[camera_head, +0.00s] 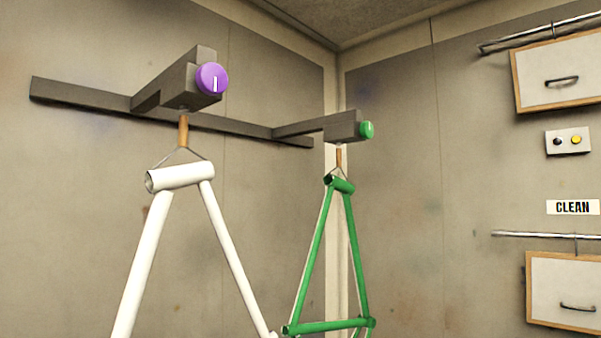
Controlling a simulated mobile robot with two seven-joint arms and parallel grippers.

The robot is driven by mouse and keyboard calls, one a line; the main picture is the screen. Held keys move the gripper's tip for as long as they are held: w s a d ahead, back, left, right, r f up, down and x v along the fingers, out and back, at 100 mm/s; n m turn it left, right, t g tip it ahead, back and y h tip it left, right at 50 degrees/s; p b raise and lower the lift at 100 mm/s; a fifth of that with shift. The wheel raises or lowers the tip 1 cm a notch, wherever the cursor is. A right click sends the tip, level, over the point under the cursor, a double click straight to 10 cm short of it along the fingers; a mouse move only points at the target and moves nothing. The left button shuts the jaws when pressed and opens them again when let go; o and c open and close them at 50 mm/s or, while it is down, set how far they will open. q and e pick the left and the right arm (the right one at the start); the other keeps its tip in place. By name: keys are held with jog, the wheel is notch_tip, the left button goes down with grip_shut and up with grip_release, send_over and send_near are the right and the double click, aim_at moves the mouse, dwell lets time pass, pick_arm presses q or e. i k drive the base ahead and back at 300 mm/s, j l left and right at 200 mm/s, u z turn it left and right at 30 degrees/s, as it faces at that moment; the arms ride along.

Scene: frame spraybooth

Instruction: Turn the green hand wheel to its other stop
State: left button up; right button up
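A small round green hand wheel (367,130) sits on the end of the farther grey bracket arm (342,126), right of the middle of the head view. A light mark shows on its face, roughly upright. A larger purple wheel (212,78) with a white upright mark sits on the nearer bracket arm (180,80). A green bicycle frame (310,262) hangs below the green wheel's arm, and a white frame (148,255) hangs below the purple wheel's arm. Neither of my grippers is in view.
A dark rail (80,96) on the left wall bears both bracket arms. On the right wall are two framed panels with handles (560,75) (570,280), metal bars, a small two-button box (567,141) and a "CLEAN" sign (572,207). The space right of the green wheel looks clear.

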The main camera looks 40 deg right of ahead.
aim_at(366, 130)
jog(key=z, duration=1.75)
